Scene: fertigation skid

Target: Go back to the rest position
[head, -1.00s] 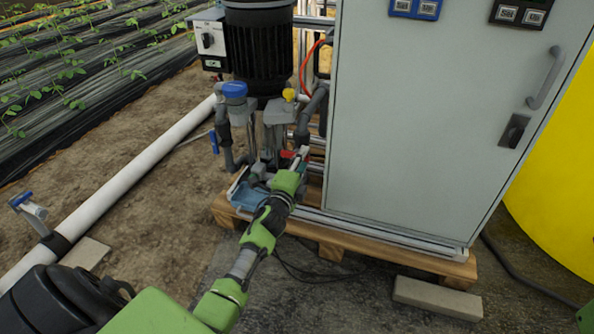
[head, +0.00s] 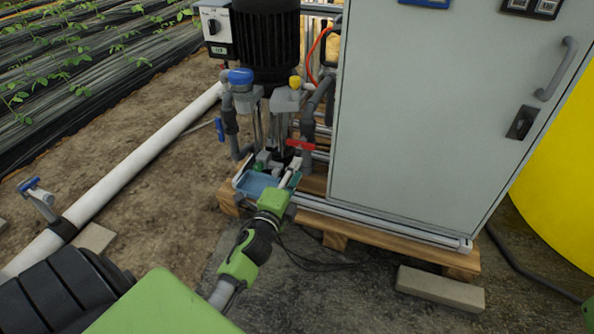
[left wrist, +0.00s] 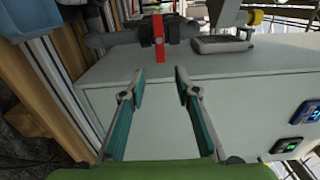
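My left gripper (head: 290,172) is in front of the pump skid, near the blue tray on the pallet. In the left wrist view the left gripper (left wrist: 158,78) is open, with two teal-padded fingers apart and nothing between them. A red valve handle (head: 301,145) on the grey pipework is just beyond the fingers in the head view. The handle also shows in the left wrist view (left wrist: 158,40), ahead of the fingertips and apart from them. My right gripper is not in view.
A grey cabinet (head: 420,120) stands on a wooden pallet (head: 345,230), right of my left gripper. A blue tray (head: 258,184) and black pump motor (head: 268,45) are on the skid. A white pipe (head: 140,170) lies left. A yellow tank (head: 560,180) stands right. Cables lie on the ground.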

